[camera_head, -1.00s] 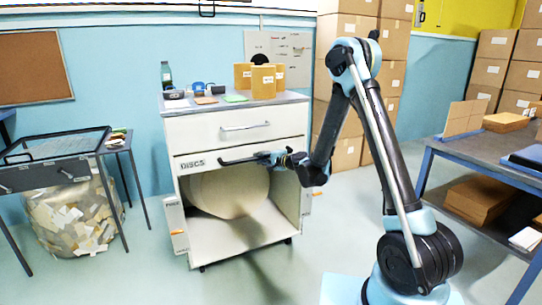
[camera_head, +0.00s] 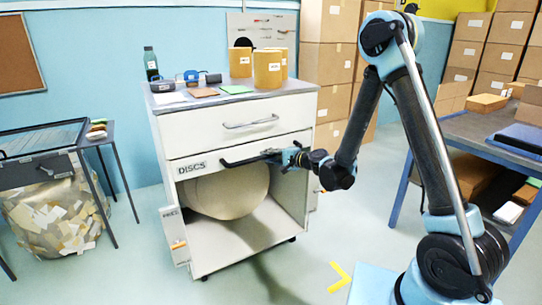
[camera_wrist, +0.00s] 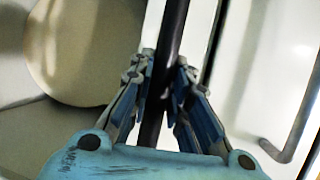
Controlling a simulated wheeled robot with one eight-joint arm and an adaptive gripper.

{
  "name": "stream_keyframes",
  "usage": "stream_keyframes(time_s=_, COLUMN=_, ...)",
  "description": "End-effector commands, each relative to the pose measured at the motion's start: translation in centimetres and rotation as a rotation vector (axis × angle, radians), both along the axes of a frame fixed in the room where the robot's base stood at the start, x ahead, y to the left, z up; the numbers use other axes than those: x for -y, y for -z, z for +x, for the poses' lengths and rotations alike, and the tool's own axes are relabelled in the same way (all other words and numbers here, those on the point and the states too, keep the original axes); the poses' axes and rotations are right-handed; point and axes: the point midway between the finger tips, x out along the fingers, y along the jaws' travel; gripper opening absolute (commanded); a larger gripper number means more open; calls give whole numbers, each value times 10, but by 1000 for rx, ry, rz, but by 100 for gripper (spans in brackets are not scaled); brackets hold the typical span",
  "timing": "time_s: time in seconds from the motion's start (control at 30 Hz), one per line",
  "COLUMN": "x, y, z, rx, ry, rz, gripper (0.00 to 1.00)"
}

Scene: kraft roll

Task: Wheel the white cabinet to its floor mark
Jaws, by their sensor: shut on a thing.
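The white cabinet (camera_head: 222,126) stands upright on small casters in the middle of the head view. It has an upper drawer with a metal handle and an open lower bay holding a large pale disc (camera_head: 228,192). A black bar handle (camera_head: 240,162) runs across its front beside the DISCS label. My gripper (camera_head: 285,158) is shut on this bar's right part. The wrist view shows the dark bar (camera_wrist: 168,75) between my fingers (camera_wrist: 165,95). A yellow corner mark (camera_head: 341,276) lies on the floor to the cabinet's right, near my base. Other parts of the mark are not visible.
A table (camera_head: 38,165) and a bin of paper scraps (camera_head: 55,215) are at left. Stacked boxes (camera_head: 328,55) stand behind; a workbench (camera_head: 490,140) is at right. Floor in front is clear.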

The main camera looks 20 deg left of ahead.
Motion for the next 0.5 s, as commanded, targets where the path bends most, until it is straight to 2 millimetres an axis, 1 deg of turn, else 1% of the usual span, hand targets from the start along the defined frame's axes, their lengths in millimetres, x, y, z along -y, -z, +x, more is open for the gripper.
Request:
stream_keyframes(time_s=0.03, x=1, y=1, z=4, rx=6, ry=10, rz=-1, gripper=0)
stream_keyframes(time_s=0.43, x=-6, y=0, z=-1, rx=7, ry=3, rz=0, gripper=0)
stream_keyframes(time_s=0.47, x=-6, y=0, z=-1, rx=7, ry=3, rz=0, gripper=24)
stream_keyframes(time_s=0.5, x=-7, y=0, z=-2, rx=7, ry=2, rz=0, gripper=33)
